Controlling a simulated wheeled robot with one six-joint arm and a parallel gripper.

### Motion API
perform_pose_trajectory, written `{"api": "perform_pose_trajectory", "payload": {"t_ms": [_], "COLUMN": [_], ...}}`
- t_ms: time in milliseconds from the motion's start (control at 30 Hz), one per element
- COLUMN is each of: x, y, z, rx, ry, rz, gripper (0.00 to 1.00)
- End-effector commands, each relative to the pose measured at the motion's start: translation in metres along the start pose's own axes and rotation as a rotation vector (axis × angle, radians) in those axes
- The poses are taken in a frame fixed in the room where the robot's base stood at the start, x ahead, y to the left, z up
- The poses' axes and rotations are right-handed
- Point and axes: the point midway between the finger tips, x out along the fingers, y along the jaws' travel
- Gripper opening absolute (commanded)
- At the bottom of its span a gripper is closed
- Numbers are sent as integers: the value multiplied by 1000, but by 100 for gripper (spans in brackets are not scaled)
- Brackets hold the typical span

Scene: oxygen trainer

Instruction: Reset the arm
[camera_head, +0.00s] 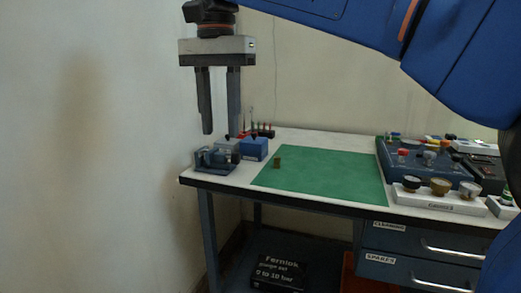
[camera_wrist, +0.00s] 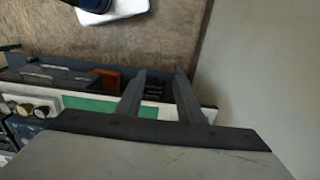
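My gripper (camera_head: 221,132) hangs pointing down at the upper left in the head view, above the left end of the workbench (camera_head: 318,139). Its two fingers stand apart with nothing visible between them. In the wrist view the gripper (camera_wrist: 160,72) also shows two separate fingers, with the bench edge and the floor behind them. My blue arm crosses the top and right of the head view and hides part of the bench's right side.
A vise-like fixture (camera_head: 217,158) and blue box (camera_head: 254,148) stand left. A blue panel (camera_head: 430,172) and knobbed white strip (camera_head: 440,199) stand right. A black case (camera_head: 280,272) lies below.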

Motion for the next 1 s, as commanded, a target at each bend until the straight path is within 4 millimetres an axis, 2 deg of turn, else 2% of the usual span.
{"api": "perform_pose_trajectory", "payload": {"t_ms": [267,567,767,867,1000], "x": [7,25,47,66,102], "y": [15,50,90,120,170], "z": [-10,-29,-45,-54,-62], "rx": [-10,-36,-64,-84,-122], "ry": [6,25,50,73,116], "rz": [-12,-42,-70,-88,-111], "gripper": [34,34,34,34,34]}}
